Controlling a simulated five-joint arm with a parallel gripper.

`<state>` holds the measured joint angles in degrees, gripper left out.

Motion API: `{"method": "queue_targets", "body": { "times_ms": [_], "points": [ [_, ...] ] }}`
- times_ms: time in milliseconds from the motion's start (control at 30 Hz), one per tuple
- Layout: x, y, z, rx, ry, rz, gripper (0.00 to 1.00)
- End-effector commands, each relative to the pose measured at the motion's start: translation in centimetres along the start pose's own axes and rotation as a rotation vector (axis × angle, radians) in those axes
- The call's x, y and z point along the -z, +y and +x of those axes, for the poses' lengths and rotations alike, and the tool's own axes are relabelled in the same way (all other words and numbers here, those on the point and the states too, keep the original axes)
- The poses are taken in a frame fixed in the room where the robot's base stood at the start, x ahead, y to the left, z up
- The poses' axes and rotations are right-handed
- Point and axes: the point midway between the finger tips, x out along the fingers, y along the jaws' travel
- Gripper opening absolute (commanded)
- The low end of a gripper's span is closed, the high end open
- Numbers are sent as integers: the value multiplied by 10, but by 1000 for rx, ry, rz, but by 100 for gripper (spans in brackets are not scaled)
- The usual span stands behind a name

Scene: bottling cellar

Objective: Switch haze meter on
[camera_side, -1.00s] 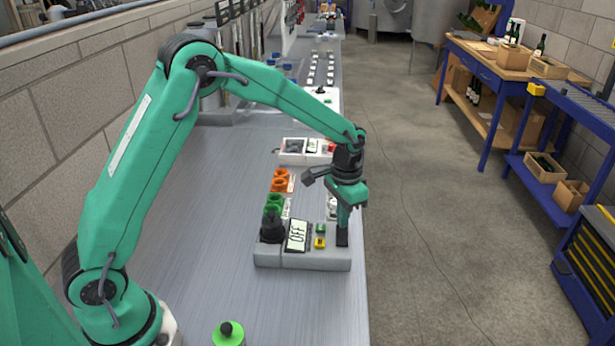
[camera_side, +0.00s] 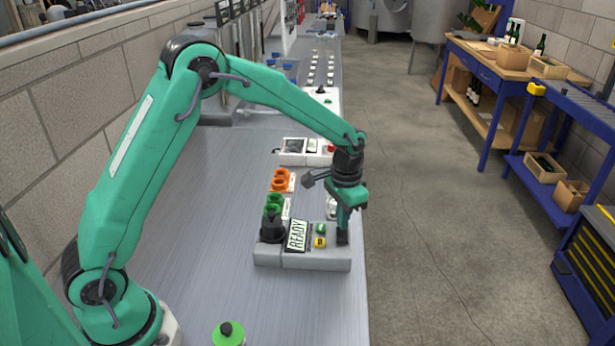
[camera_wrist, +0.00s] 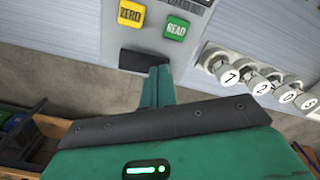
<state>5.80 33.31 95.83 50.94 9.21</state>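The haze meter (camera_side: 290,260) is a grey box on the bench, with a black round part at its left. Its display (camera_side: 297,236) reads READY. A green READ button (camera_wrist: 176,29) and a yellow ZERO button (camera_wrist: 131,13) sit beside the display. A black switch (camera_wrist: 138,62) lies at the meter's right end. My gripper (camera_side: 342,229) is shut and empty, its fingers pointing down over this switch. In the wrist view the gripper tip (camera_wrist: 160,75) is right at the switch and partly covers it; whether they touch, I cannot tell.
Green rings (camera_side: 273,201) and orange rings (camera_side: 279,183) stand just behind the meter. White numbered caps (camera_wrist: 229,75) are close to my gripper. A green-topped item (camera_side: 228,335) stands at the front. The bench's right edge is close by; bare bench lies left of the meter.

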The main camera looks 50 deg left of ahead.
Motion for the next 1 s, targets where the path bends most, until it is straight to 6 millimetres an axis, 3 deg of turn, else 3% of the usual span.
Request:
{"method": "queue_targets", "body": {
  "times_ms": [1000],
  "points": [
    [0,0,-55,0,1,0,0]
  ]
}}
